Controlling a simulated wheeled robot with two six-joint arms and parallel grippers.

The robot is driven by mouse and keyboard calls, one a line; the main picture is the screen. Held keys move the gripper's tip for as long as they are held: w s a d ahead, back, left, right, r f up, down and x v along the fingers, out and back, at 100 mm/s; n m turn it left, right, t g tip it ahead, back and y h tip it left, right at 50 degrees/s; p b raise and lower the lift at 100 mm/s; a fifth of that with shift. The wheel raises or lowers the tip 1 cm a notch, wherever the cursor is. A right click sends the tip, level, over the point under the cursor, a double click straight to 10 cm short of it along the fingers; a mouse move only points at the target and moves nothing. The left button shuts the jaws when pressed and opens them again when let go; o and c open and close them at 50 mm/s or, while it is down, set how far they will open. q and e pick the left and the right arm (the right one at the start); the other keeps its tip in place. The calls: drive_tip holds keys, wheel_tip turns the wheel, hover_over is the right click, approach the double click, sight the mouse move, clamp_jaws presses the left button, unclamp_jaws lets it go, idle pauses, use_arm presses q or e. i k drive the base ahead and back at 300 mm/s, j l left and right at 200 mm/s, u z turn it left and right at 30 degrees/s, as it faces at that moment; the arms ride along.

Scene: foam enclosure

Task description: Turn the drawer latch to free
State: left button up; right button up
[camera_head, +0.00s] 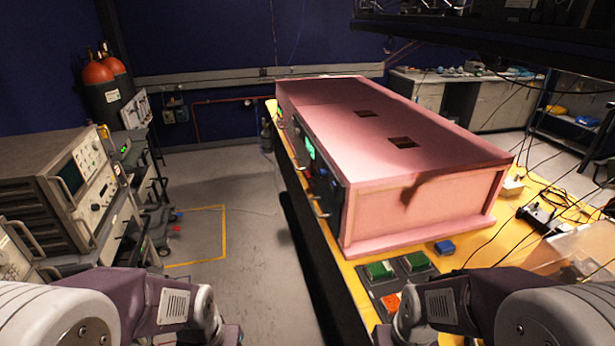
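A long pink foam enclosure (400,140) sits on a yellow-topped table. Its dark front panel (327,190) faces left and is seen at a steep angle. The panel carries a lit green display (310,147) and small handles, one near its close end (320,208). I cannot make out a drawer latch or its position. My left and right arms come in at the bottom corners, well short of the panel. Their grippers are below the picture's edge, so I cannot see their fingers.
Green and red button boxes (381,270) and a small blue block (444,247) lie on the table's near end (355,275). Cables and a black device (541,219) are at right. Instrument racks (75,190) stand at left. The grey floor (235,200) between is clear.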

sight(309, 175)
drive_tip(key=i+j+u, duration=0.1)
drive_tip(key=i+j, duration=0.15)
drive_tip(key=i, duration=0.15)
drive_tip(key=i+j+u, duration=0.1)
drive_tip(key=i, duration=0.3)
drive_tip(key=i+j, duration=0.3)
drive_tip(key=i, duration=0.15)
drive_tip(key=i+j+u, duration=0.15)
drive_tip(key=i, duration=0.25)
